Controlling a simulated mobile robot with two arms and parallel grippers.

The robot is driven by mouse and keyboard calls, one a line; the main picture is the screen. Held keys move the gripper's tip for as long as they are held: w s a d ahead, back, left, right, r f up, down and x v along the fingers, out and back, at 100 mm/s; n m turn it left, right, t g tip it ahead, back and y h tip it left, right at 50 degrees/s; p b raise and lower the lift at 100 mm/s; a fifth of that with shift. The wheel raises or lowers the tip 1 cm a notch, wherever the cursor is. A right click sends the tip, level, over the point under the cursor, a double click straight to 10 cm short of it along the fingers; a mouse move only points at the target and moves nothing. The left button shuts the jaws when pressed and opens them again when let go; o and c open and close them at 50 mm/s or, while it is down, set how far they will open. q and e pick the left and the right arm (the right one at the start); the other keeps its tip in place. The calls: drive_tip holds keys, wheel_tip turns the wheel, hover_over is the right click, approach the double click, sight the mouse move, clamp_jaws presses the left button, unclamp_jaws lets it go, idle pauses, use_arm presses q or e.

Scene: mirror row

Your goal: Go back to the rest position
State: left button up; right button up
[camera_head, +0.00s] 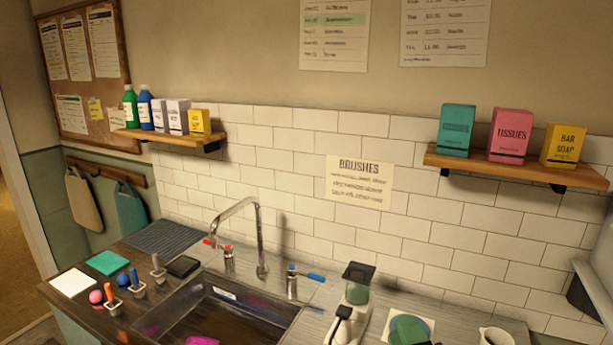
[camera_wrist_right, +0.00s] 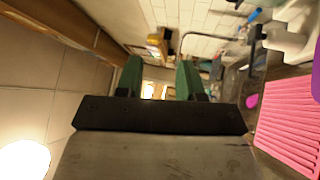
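My right gripper (camera_wrist_right: 158,78) shows in the right wrist view. Its two green fingers stand apart with nothing between them, so it is open and empty. It is clear of the counter, with the pink ribbed mat (camera_wrist_right: 288,125) off to the right of that picture. I cannot make out either gripper clearly in the head view. My left gripper is not in view.
The sink (camera_head: 225,315), tap (camera_head: 258,235) and a pale dispenser-like object (camera_head: 350,318) with a dark top stand on the counter. Brushes in holders (camera_head: 158,272) are at left. Shelves hold bottles and boxes (camera_head: 510,135). A note (camera_head: 359,182) hangs between them.

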drive_tip(key=s+d+f+m+g+h, duration=0.3)
drive_tip(key=s+f+m+g, duration=0.3)
drive_tip(key=s+f+m, duration=0.15)
drive_tip(key=s+d+f+m+g+h, duration=0.3)
drive_tip(key=s+f+m+g, duration=0.25)
drive_tip(key=f+m, duration=0.2)
drive_tip(key=s+a+f+m+g+y, duration=0.1)
drive_tip(key=s+f+g, duration=0.15)
drive_tip(key=s, duration=0.25)
drive_tip(key=s+a+f+m+g+y, duration=0.1)
drive_tip(key=s+f+m+g, duration=0.15)
drive_tip(key=s, duration=0.35)
wheel_tip(320, 180, down, 34)
drive_tip(key=s+g+b, duration=0.2)
drive_tip(key=s+b, duration=0.1)
drive_tip(key=b, duration=0.3)
drive_tip(key=s+d+f+n+g+b, duration=0.1)
drive_tip(key=s+d+f+b, duration=0.2)
drive_tip(key=s+f, duration=1.1)
wheel_tip(320, 180, down, 4)
drive_tip(key=shift+s+r+b, duration=0.1)
drive_tip(key=shift+s+b, duration=0.25)
drive_tip(key=shift+b, duration=0.15)
